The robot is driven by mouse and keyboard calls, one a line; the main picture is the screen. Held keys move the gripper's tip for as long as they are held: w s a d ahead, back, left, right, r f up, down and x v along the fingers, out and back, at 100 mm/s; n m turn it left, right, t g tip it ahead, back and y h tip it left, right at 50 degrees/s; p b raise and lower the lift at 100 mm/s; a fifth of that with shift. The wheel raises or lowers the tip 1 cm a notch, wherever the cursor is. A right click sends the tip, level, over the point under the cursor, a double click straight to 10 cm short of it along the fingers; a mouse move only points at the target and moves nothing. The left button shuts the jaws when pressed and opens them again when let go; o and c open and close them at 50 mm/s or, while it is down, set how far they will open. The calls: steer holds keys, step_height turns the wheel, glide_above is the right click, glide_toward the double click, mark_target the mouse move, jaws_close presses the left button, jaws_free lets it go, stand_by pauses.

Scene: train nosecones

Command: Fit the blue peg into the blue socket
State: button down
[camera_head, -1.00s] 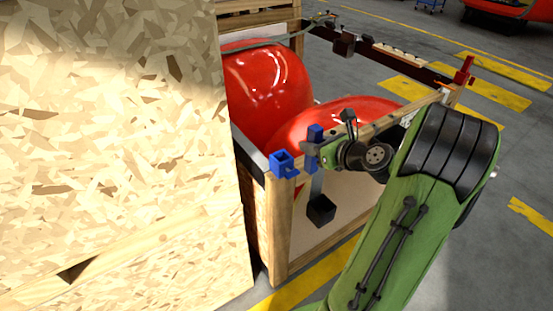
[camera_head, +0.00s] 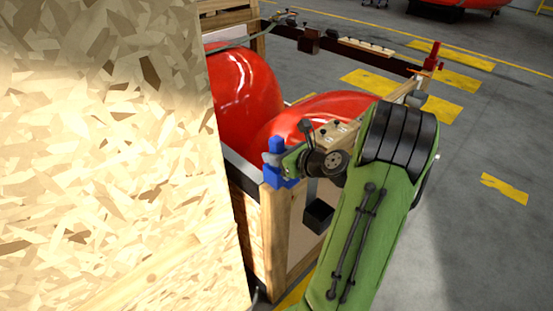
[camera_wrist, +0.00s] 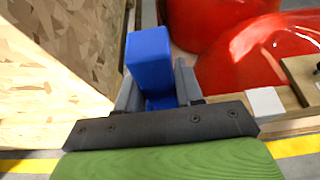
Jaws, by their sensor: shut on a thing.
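The blue peg (camera_head: 276,144) is upright in my gripper (camera_head: 272,159), at the near corner of the wooden crate. In the wrist view the peg (camera_wrist: 150,58) stands between the two grey fingers of my gripper (camera_wrist: 157,88), which are shut on it. The blue socket (camera_head: 276,181) is fixed on the crate's corner post, directly below the peg in the head view. The fingers cover the peg's lower part, so I cannot tell whether its end is inside the socket or just above it.
A large chipboard panel (camera_head: 110,150) stands close on the left. Red nosecones (camera_head: 243,95) lie in the crate behind the gripper. A small black box (camera_head: 318,216) is on the crate's side. A red peg (camera_head: 432,56) stands at the far right corner. The floor at right is free.

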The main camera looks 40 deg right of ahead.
steer(key=shift+r, duration=0.15)
steer(key=c, duration=0.7)
jaws_free()
